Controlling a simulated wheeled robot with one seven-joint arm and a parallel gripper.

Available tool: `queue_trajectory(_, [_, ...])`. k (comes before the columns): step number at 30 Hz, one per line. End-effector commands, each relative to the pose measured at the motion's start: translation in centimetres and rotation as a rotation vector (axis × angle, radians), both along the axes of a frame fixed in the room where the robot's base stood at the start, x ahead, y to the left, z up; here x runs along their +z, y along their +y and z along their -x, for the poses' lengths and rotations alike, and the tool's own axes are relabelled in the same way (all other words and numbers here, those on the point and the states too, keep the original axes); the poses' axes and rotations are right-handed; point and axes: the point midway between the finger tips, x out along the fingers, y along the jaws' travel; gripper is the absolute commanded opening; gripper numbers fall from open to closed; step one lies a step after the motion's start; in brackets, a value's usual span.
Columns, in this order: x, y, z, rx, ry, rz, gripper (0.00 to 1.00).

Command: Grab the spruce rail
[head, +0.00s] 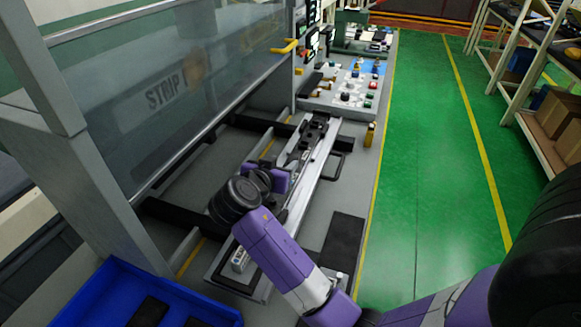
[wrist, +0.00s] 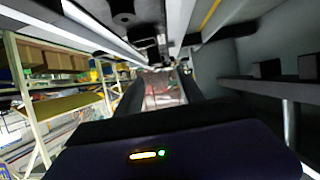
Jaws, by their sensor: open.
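A long pale rail-like fixture (head: 310,165) with a dark strip (head: 313,130) on it runs along the grey bench. I cannot tell for certain which part is the spruce rail; no clearly green rail shows. My gripper (head: 280,180) is low over the fixture's middle, partly hidden by my dark wrist joint. In the wrist view, my gripper (wrist: 160,92) shows two dark fingers apart with nothing seen between them. The pale edges of the fixture (wrist: 105,30) and a dark piece (wrist: 123,18) run across the top of that view. Contact with the fixture cannot be made out.
A glass guard with a grey frame post (head: 110,205) stands left of the fixture. A blue bin (head: 95,290) with dark pieces is at the lower left. A control panel (head: 350,90) is beyond. The green floor (head: 430,180) at right is clear, up to a shelf (head: 530,130).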

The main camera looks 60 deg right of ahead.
Motion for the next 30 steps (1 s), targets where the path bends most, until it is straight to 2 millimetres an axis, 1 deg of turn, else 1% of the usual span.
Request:
queue_trajectory(11, [-1.3, -3.2, 0.1, -0.006, -0.008, -0.003, 0.45])
queue_trajectory(16, [-2.3, -5.4, 0.4, -0.006, -0.008, -0.004, 0.45])
queue_trajectory(19, [-2.9, -6.4, 0.2, -0.003, -0.008, -0.002, 0.45])
queue_trajectory(23, [-3.3, -7.0, 0.1, -0.002, -0.009, -0.002, 0.45])
queue_trajectory(29, [-3.3, -7.0, 0.0, -0.001, -0.010, -0.002, 0.45])
queue_trajectory(30, [-3.3, -7.0, 0.0, -0.001, -0.010, -0.002, 0.38])
